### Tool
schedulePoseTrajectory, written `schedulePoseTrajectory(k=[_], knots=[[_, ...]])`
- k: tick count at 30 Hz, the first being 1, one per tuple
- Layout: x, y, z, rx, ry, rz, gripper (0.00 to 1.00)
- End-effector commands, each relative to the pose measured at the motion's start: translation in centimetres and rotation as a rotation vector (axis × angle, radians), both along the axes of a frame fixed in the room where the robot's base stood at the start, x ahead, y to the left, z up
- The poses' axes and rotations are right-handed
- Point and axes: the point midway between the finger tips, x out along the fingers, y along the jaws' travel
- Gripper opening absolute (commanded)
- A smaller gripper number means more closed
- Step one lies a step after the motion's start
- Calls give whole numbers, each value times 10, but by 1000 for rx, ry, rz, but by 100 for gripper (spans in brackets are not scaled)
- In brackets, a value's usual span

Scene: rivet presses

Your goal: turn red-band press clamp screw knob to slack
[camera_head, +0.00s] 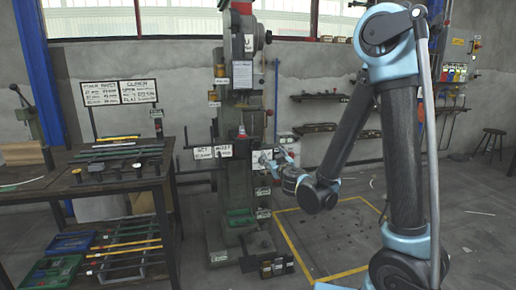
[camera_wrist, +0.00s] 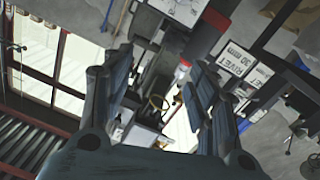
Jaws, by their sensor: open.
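The press (camera_head: 232,110) stands upright in the middle of the head view, a tall grey-green column with a red part at its top. In the wrist view a red band (camera_wrist: 209,32) crosses a dark column. My gripper (camera_head: 268,160) is beside the press column, on its right, at about the height of the "RIVET" label (camera_head: 213,152). In the wrist view my gripper (camera_wrist: 155,85) has its fingers wide apart, with nothing held between them. A small red and white part (camera_wrist: 182,70) shows between the fingers, farther off. I cannot make out the clamp screw knob for certain.
A dark workbench (camera_head: 120,180) with tools and two signs stands at the left. A yellow-outlined floor area (camera_head: 325,275) lies right of the press. Wall shelves (camera_head: 320,97) and a stool (camera_head: 490,140) are farther back.

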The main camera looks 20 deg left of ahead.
Motion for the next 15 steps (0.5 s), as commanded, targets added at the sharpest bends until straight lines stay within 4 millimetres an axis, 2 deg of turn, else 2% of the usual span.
schedulePoseTrajectory(k=[3, 7, 15], knots=[[-9, 17, -4, 4, -13, 43, 54], [-8, 24, -5, 6, -18, 56, 54], [24, 43, -5, 6, -17, 53, 54]])
